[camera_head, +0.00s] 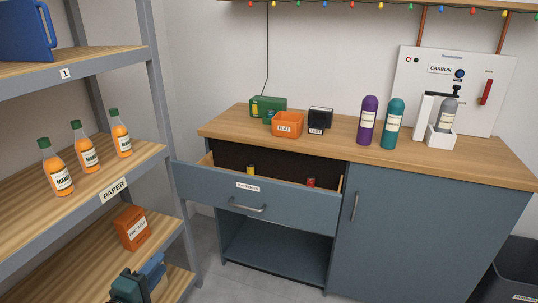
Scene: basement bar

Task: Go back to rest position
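I can make out no clear gripper fingers in the head view. A dark teal and blue shape (136,284) shows low at the left, cut by the bottom edge. I cannot tell whether it is my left gripper or an item on the lowest shelf. My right gripper is not in view. The drawer (285,208) of the blue-grey cabinet stands open. A small yellow item (250,169) and a small red item (311,182) show inside it; its floor is mostly hidden by the front.
The shelf rack (150,60) on the left holds several orange bottles (88,156) and an orange box (132,228). On the wooden counter (360,160) stand small boxes, a purple bottle (367,120), a teal bottle (393,125) and a carbonator (441,120). A dark bin (515,270) is at lower right.

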